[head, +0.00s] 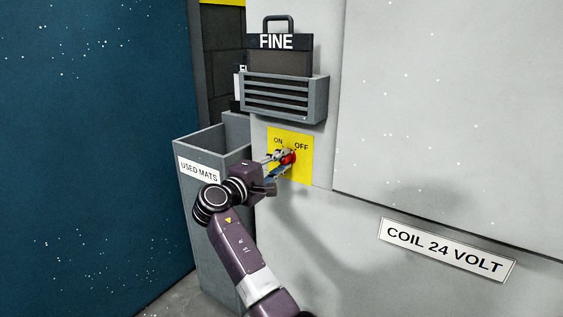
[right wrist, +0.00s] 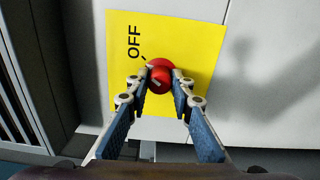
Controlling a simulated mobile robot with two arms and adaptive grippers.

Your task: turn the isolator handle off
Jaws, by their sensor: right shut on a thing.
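The isolator handle (head: 289,158) is a red knob on a yellow plate (head: 304,172) marked ON at upper left and OFF at upper right. The plate is on the pale cabinet wall. My right gripper (head: 281,157) reaches it from the lower left and is shut on the handle. In the right wrist view the red handle (right wrist: 160,72) sits between the two fingertips (right wrist: 160,83), with one finger on each side. The word OFF (right wrist: 134,42) shows beside it; ON is hidden there. I cannot tell exactly where the handle points. My left gripper is out of view.
A grey bin (head: 187,208) labelled USED MATS stands left of the plate, close to my arm. A grey slatted holder (head: 285,101) with a FINE sign (head: 276,42) hangs above. A COIL 24 VOLT sign (head: 446,250) is at lower right. A dark blue panel (head: 85,150) fills the left.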

